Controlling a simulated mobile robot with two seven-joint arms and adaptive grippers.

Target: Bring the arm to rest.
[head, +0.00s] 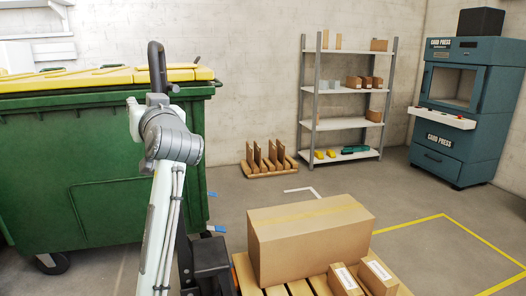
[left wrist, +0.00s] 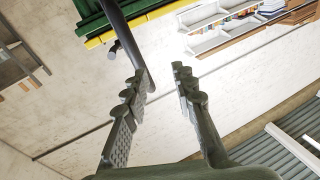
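My left arm (head: 170,190) rises from the bottom of the head view in front of the green bin (head: 100,170). Its grey joint (head: 172,138) is near the bin's right end, with dark parts rising above it against the yellow lid and wall. In the left wrist view my left gripper (left wrist: 160,78) has its two dark fingers apart, with nothing between them. A dark bar (left wrist: 122,35) crosses by one fingertip; I cannot tell what it belongs to or whether they touch. My right gripper is in neither view.
A large carton (head: 310,240) and two small boxes stand on a pallet (head: 243,275) at front centre. A shelf rack (head: 341,95) stands by the back wall, a blue card press (head: 465,110) at the right. Floor inside the yellow line (head: 410,222) looks clear.

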